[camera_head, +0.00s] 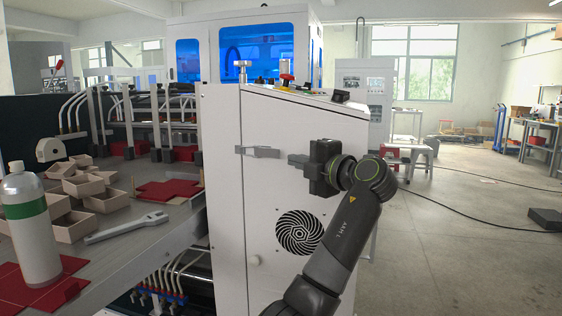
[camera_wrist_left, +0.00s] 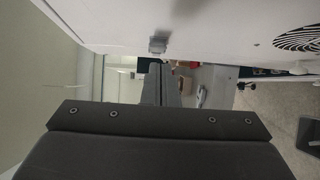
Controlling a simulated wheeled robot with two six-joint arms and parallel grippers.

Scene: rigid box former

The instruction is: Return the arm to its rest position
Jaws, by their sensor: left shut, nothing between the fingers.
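My left arm (camera_head: 345,235) rises from the bottom of the head view, in front of the white machine cabinet (camera_head: 228,200). My left gripper (camera_head: 293,159) points left, its fingers closed with nothing between them. A grey metal handle (camera_head: 257,152) on the cabinet is just left of the fingertips, with a small gap seen between them. In the left wrist view, the dark gripper body fills the bottom and the closed fingers (camera_wrist_left: 160,84) point away below the handle (camera_wrist_left: 158,45). My right gripper is not in view.
A grey worktable (camera_head: 125,252) at left holds a bottle (camera_head: 32,235), a wrench (camera_head: 128,227), tan boxes (camera_head: 87,183) and red card blanks (camera_head: 165,191). The cabinet has a round vent (camera_head: 299,232) and a knob. Open floor lies right, with cables.

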